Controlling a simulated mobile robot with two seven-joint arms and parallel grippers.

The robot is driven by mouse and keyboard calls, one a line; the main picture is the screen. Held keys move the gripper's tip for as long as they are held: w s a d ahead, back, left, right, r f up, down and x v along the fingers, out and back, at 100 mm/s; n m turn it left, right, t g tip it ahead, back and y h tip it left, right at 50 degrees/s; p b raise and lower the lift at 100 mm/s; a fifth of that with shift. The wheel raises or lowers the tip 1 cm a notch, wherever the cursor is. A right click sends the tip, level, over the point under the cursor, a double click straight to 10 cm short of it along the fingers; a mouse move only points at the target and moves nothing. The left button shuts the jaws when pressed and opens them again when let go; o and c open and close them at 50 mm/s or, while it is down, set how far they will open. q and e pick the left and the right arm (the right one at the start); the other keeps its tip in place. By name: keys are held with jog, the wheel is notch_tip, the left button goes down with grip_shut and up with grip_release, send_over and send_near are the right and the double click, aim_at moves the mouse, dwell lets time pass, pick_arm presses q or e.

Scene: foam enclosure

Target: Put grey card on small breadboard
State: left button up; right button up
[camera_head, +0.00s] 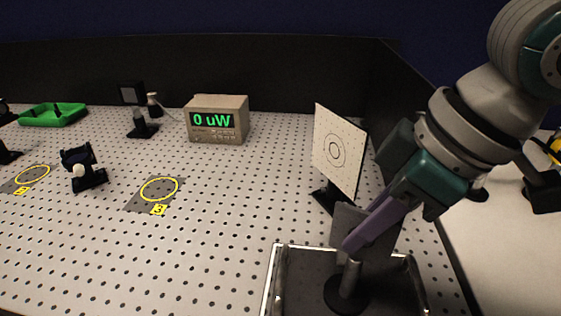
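The grey card (345,222) is a dark grey plate on a short post with a round black base (346,293). It stands upright at the lower right, with its base inside or just above a shallow metal-rimmed tray-like piece (271,285). I cannot tell whether this piece is the small breadboard, or whether the base touches its floor. My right gripper (362,236) reaches in from the upper right. One purple finger lies across the front of the card; the other finger is hidden, so its grip is unclear. My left gripper is out of view.
A white target plate (339,150) stands just behind the card. A power meter (217,120) reading 0 uW, black mounts (83,167) and a green tray (53,115) stand farther left. Yellow-ringed patches (142,203) mark the perforated table. The table's front middle is clear.

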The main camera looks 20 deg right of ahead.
jog(key=shift+o, duration=1.2)
jog(key=shift+r, duration=0.15)
jog(key=p+v, duration=0.2)
jog(key=v, duration=0.9)
jog(key=s+a+f+t, duration=0.1)
jog(key=a+f, duration=0.5)
jog(key=a, duration=0.1)
jog(key=s+d+f+m+g+h, duration=0.1)
jog(key=s+d+f+m+h, duration=0.1)
jog(key=s+f+m, duration=0.3)
jog(key=s+d+f, duration=0.1)
jog(key=s, duration=0.2)
jog(key=shift+s+f+h, duration=0.2)
jog(key=shift+f+h, duration=0.1)
jog(key=shift+f, duration=0.05)
jog(key=shift+d, duration=0.1)
